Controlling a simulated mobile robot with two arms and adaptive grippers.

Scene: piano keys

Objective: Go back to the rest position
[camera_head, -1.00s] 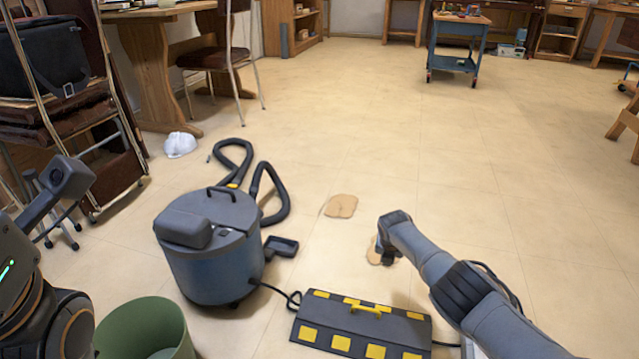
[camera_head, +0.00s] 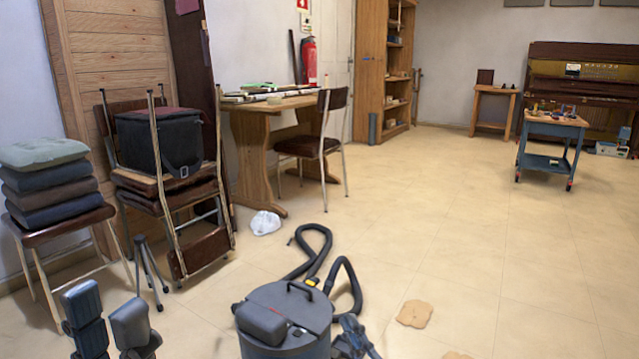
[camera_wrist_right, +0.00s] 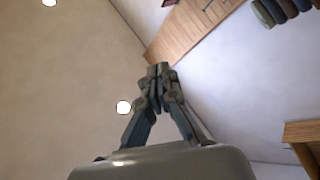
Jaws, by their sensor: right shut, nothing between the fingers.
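My left gripper (camera_head: 106,308) is at the lower left of the head view. Its two dark blue-grey fingers stand upright and apart, with nothing seen between them. My right gripper (camera_head: 352,336) shows at the bottom edge of the head view, beside the vacuum cleaner's right side in the picture. In the right wrist view the right gripper (camera_wrist_right: 158,72) has its fingertips together, with nothing between them. That view looks up at the ceiling and the wooden door. Most of both arms is out of view.
The grey vacuum cleaner (camera_head: 285,312) and its black hose (camera_head: 348,285) are on the floor ahead. A chair with cushions (camera_head: 50,185) and stacked chairs (camera_head: 190,215) stand at the left. A tan patch (camera_head: 414,313) lies on the floor. The floor at the right is mostly clear.

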